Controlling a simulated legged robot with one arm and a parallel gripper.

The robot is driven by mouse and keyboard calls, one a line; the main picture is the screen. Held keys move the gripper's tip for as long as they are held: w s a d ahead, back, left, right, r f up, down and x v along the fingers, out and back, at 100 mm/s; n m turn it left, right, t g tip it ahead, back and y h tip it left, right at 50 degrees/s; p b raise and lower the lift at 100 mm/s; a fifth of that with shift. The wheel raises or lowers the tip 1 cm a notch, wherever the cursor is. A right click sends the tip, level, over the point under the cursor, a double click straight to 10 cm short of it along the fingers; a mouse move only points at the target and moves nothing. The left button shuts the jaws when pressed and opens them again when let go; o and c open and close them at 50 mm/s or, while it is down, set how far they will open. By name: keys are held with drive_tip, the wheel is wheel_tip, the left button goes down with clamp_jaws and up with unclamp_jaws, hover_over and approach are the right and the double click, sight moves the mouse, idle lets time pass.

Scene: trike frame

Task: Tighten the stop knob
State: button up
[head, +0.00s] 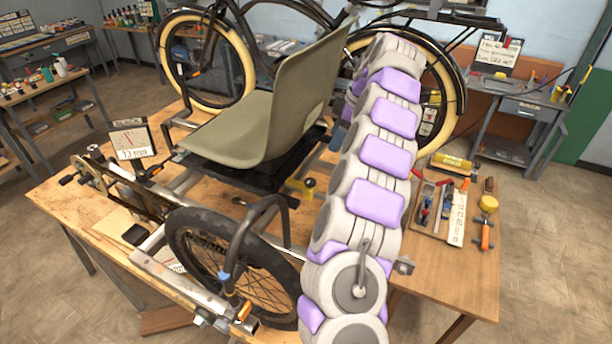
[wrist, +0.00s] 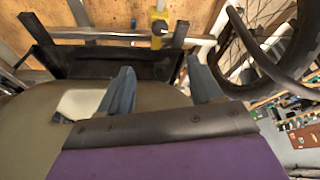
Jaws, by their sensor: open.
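A black knob on a yellow block, which looks like the stop knob (head: 309,183), sits on the trike frame beside the seat base, to the left of my arm in the head view. In the wrist view the black knob (wrist: 159,28) shows near the top centre with the yellow block around it. My gripper (wrist: 160,66) is open and empty, its two blue-grey fingers spread wide. The knob lies beyond the fingertips, between them in the picture and apart from them. In the head view my gripper cannot be made out behind my arm.
The olive seat (head: 280,110) stands close to my gripper, filling the left of the wrist view. A front wheel (head: 235,265) with a curved fender bar is at the lower left. A tool tray (head: 438,212) lies on the wooden table (head: 460,275) to the right.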

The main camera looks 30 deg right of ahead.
sight(311, 181)
drive_tip(key=b+x, duration=0.1)
drive_tip(key=x, duration=1.5)
drive_tip(key=shift+w+f, duration=0.1)
drive_tip(key=shift+f, duration=0.5)
drive_tip(key=shift+c, duration=0.2)
drive_tip(key=shift+r, duration=0.1)
drive_tip(key=c, duration=1)
